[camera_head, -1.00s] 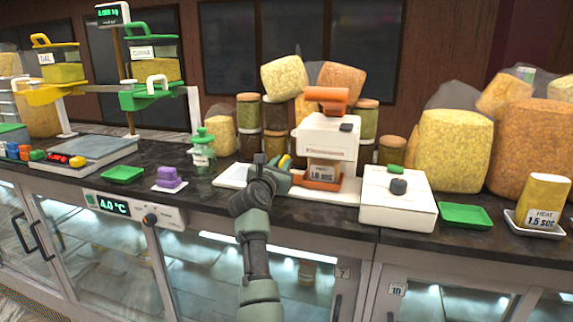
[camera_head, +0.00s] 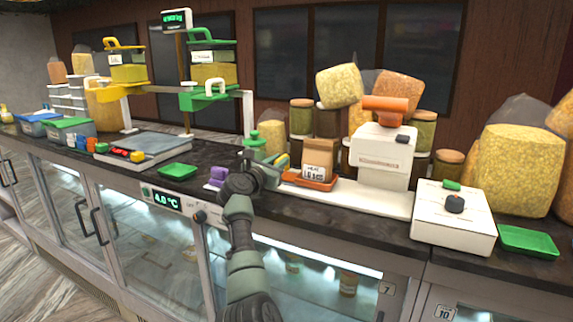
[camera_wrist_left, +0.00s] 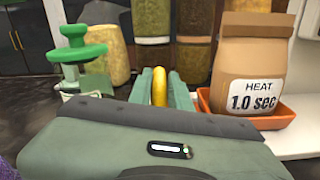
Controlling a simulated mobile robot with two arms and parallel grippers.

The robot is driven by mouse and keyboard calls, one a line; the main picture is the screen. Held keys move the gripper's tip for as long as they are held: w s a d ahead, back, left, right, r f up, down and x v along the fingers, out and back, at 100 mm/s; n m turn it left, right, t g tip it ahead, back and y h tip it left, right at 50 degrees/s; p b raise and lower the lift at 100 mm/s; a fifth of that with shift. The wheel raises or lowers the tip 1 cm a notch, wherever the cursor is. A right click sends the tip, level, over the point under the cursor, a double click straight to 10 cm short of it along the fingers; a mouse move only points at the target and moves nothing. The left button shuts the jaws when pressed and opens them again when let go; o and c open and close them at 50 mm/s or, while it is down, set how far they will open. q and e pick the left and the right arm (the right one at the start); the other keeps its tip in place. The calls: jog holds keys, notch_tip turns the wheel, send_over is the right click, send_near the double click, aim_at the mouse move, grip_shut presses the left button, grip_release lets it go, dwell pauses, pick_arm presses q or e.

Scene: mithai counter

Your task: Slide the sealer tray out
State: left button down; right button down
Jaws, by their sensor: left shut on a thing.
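The sealer tray (camera_head: 318,183) is a small orange tray carrying a brown paper bag (camera_head: 318,158) with a "HEAT 1.0 sec" label. It sits on the white sealer base (camera_head: 372,200), to the left of the white sealer (camera_head: 381,160) with its orange top lever (camera_head: 385,105), clear of the head. In the left wrist view the tray (camera_wrist_left: 279,118) and bag (camera_wrist_left: 250,62) are at the right. My left gripper (camera_head: 277,165) is at the tray's left, shut on a yellow handle (camera_wrist_left: 160,86). The handle's join to the tray is hidden.
A green-lidded jar (camera_head: 254,146) stands close behind and left of my left gripper; a purple block (camera_head: 216,174) lies to its left. A white box with a dark knob (camera_head: 454,204) stands right of the sealer. Jars and filled bags line the back.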

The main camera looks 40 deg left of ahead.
dwell(0.3)
pick_arm(q)
jog(key=c, duration=1.5)
grip_release()
jog(key=shift+c, duration=0.2)
jog(key=shift+o, duration=1)
jog(key=shift+w+f, duration=0.15)
jog(key=shift+w, duration=0.05)
jog(key=shift+b+v, duration=1.1)
jog(key=shift+v, duration=2.8)
